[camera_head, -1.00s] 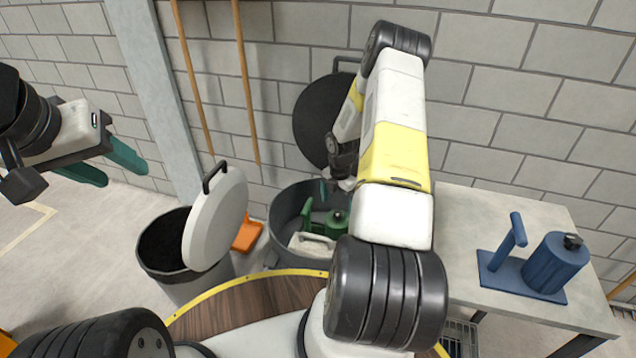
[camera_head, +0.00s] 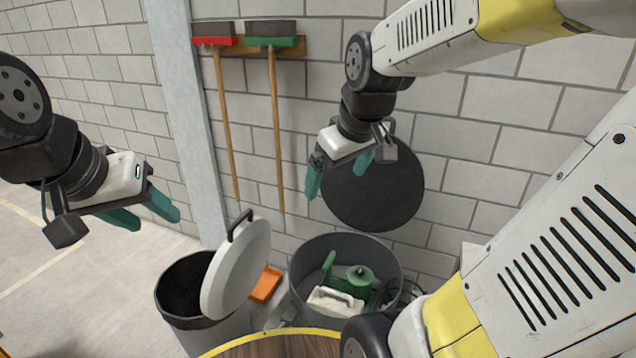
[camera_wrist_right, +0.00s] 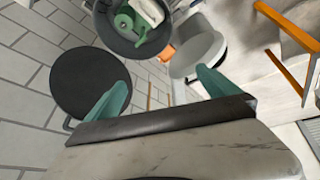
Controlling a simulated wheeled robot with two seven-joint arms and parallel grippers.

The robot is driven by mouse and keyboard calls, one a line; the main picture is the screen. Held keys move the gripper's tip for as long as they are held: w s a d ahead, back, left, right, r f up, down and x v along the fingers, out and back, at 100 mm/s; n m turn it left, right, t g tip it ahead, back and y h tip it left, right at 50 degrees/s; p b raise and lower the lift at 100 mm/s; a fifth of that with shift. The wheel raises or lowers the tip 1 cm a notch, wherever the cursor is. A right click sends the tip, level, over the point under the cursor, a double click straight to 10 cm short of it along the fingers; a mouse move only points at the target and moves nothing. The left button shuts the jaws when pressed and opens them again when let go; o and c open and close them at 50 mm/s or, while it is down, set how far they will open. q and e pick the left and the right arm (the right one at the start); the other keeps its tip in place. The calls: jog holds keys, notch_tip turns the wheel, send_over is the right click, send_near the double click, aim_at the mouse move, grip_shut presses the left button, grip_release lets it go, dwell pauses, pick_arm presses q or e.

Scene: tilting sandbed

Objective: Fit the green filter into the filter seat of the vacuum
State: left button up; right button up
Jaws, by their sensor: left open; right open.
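A green canister-shaped part (camera_head: 359,281) with a knob on top, probably the green filter, sits inside a round grey tub (camera_head: 396,262). Beside it are an upright green piece (camera_head: 328,268) and a white block with a handle (camera_head: 334,301). The green and white parts also show in the right wrist view, at the top. I cannot tell which part is the vacuum, and no filter seat can be made out. My right gripper (camera_head: 338,176) is open and empty, above the tub in the picture. My left gripper (camera_head: 146,215) is open and empty at the left.
A round black lid (camera_head: 385,196) stands against the block wall behind the tub. A bin (camera_head: 183,309) with a tilted white lid (camera_head: 238,272) stands left of the tub, and an orange piece (camera_head: 265,284) lies between them. Two brooms (camera_head: 277,140) hang on the wall.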

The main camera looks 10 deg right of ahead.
jog(key=s+a+r+m+t+y, duration=0.1)
jog(key=s+a+r+m, duration=0.1)
jog(key=s, duration=0.6)
jog(key=shift+a+m, duration=0.65)
jog(key=shift+m, duration=0.35)
dwell(0.8)
